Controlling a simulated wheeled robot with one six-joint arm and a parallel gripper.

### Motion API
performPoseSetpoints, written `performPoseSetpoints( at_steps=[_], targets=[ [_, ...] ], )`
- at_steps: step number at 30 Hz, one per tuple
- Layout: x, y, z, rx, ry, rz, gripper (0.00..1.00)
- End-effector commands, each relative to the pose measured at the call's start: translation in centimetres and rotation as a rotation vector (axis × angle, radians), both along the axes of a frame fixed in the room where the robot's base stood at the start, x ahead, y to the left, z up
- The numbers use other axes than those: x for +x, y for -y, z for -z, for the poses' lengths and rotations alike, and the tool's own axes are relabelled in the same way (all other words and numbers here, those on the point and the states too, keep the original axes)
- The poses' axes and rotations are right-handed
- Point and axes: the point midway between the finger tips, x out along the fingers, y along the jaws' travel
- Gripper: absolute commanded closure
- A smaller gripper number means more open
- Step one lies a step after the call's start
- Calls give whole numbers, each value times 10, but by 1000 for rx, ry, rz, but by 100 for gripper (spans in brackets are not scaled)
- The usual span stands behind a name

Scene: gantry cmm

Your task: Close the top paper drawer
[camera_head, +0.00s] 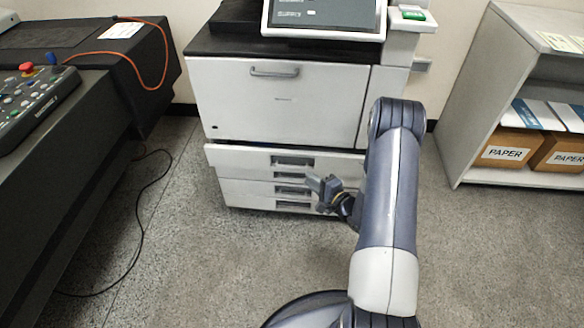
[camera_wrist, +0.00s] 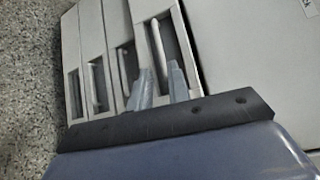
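The top paper drawer (camera_head: 240,160) is the upper light-grey drawer under the printer's big front panel. It stands out a little past the drawers below, with a dark gap along its upper edge. Its recessed handle (camera_head: 292,161) faces me. In the wrist view, turned sideways, the top drawer (camera_wrist: 143,12) is the rightmost of several drawer fronts. My gripper (camera_head: 326,185) is in front of the drawer stack, right of the handles and low. Its two fingers (camera_wrist: 160,80) are apart with nothing between them. Whether they touch a drawer front, I cannot tell.
The printer body (camera_head: 280,105) rises above the drawers. A dark machine bench (camera_head: 60,130) with a control panel stands at the left, its black cable on the floor. A shelf (camera_head: 460,125) with paper boxes (camera_head: 505,150) stands at the right. The floor before the drawers is clear.

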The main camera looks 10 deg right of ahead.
Motion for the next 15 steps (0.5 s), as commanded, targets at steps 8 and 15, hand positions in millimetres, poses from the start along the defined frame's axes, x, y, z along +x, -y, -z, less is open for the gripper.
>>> performPoseSetpoints(
  at_steps=[8,15],
  targets=[
    [47,-26,10,-4,5,-4,82],
    [76,-40,14,-3,3,-2,82]
  ],
)
